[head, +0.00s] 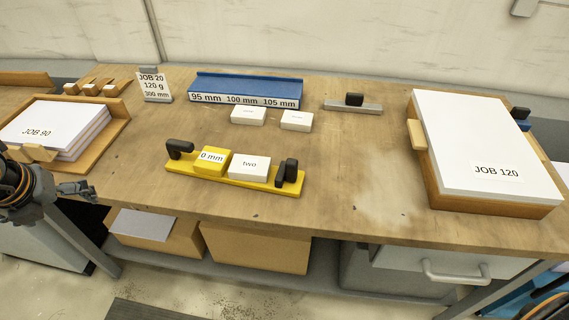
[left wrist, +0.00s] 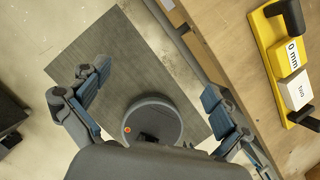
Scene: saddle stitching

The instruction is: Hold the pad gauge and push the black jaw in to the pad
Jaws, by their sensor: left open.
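The yellow pad gauge (head: 235,180) lies on the bench near its front edge; it also shows at the right of the left wrist view (left wrist: 267,48). It carries a yellow block marked "0 mm" (head: 211,161) and, beside it, a white pad marked "two" (head: 249,167). A black handle (head: 179,148) stands at its left end. The black jaw (head: 287,173) stands at its right end, close to the pad; I cannot tell if they touch. My left gripper (head: 77,190) is open and empty, left of the gauge and off the bench's front edge.
Two white pads (head: 248,116) (head: 296,120) lie behind the gauge, before a blue rack (head: 245,88). A grey bar with a black knob (head: 353,104) lies further right. Paper stacks JOB 90 (head: 50,125) and JOB 120 (head: 480,140) stand at either side. Bench right of the gauge is clear.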

